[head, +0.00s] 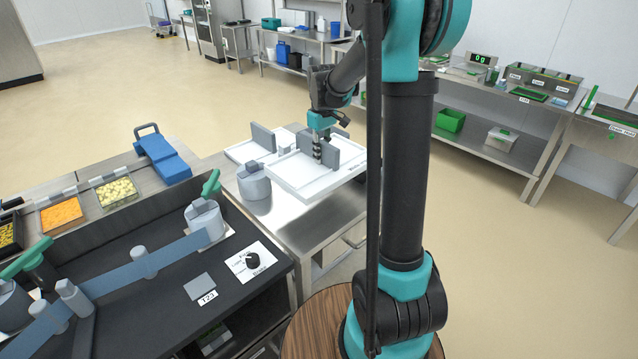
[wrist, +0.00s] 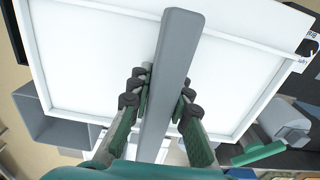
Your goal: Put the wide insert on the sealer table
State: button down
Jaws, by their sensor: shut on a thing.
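My gripper (head: 318,146) is shut on the grey upright handle (wrist: 168,75) of a white, shallow-rimmed insert (head: 289,176). In the wrist view, the fingers close on both sides of the handle, and the insert's white panel (wrist: 90,50) fills most of the picture. The held insert looks level and is over the steel table (head: 283,235); I cannot tell whether it touches anything below. A second white insert (head: 236,152) with a grey handle (head: 263,138) lies behind it to the left. I cannot tell by a label which insert is the wide one.
A grey knob-like post (head: 254,182) stands at the held insert's left edge. Open floor (head: 490,240) lies to the right.

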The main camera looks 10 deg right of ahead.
notch_tip(320, 180, down, 12)
jog(key=shift+f, duration=0.25)
dwell(0.3)
jog(key=shift+f, duration=0.1)
jog(key=c, duration=1.4)
grip_release()
